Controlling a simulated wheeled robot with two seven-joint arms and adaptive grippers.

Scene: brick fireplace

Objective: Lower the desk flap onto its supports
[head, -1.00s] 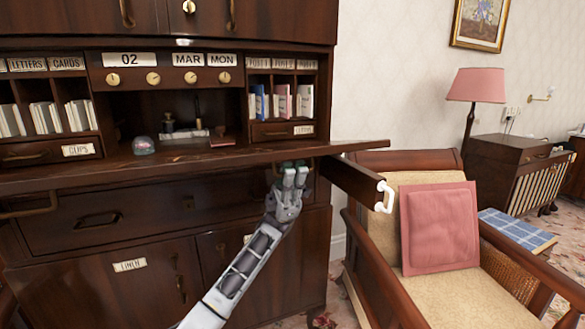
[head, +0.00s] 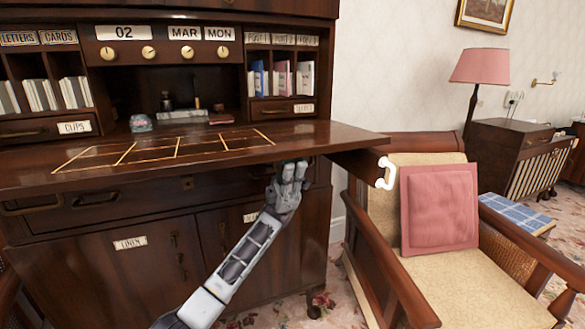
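The dark wooden desk flap (head: 215,165) lies about level in front of the pigeonholes, with gold inlaid lines on its top. A pulled-out support (head: 352,163) with a white handle (head: 386,174) is under its right end; I cannot tell whether they touch. The left support cannot be made out clearly. My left gripper (head: 291,172) is just below the flap's front edge, right of the middle, with its fingers pointing up. Whether it touches the flap, and how far its fingers are apart, is unclear. My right gripper is not in view.
An armchair (head: 455,265) with a pink cushion (head: 439,207) stands close on the right. Inside the desk are a glass paperweight (head: 141,123) and small writing things. Closed drawers and cupboard doors (head: 150,275) are below the flap.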

